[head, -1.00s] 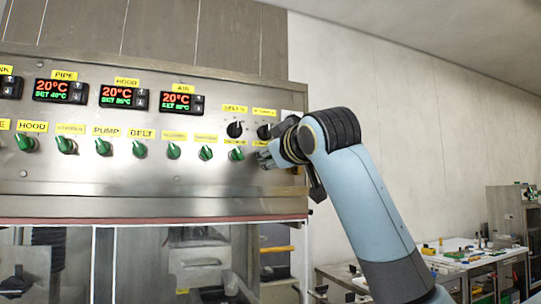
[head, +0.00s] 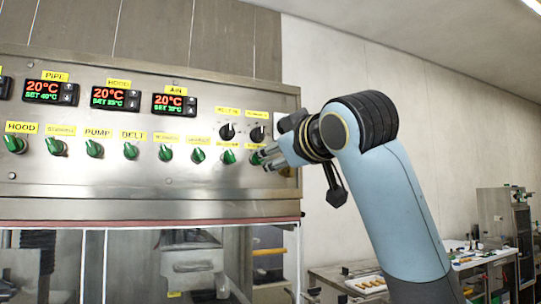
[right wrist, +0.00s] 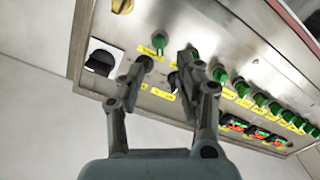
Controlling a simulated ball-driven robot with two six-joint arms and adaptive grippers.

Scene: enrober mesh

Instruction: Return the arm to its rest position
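My right gripper (head: 266,161) is at the right end of the steel control panel (head: 120,190). Its fingertips are close to the last green knob (head: 256,157) of the lower row and partly overlap it. In the right wrist view the two fingers (right wrist: 167,60) are apart with nothing held between them. A green knob (right wrist: 159,40) shows beyond the gap. I cannot tell from these views whether a finger touches the panel. My right arm (head: 390,190) is raised and bent, its upper link reaching down to the bottom of the head view. My left gripper is out of view.
Several green knobs and two black knobs (head: 227,132) stick out from the panel. Lit displays (head: 116,98) sit above them. Glass doors (head: 140,265) are below. A table with a tray (head: 366,285) stands right, behind my arm. Open space lies right of the panel.

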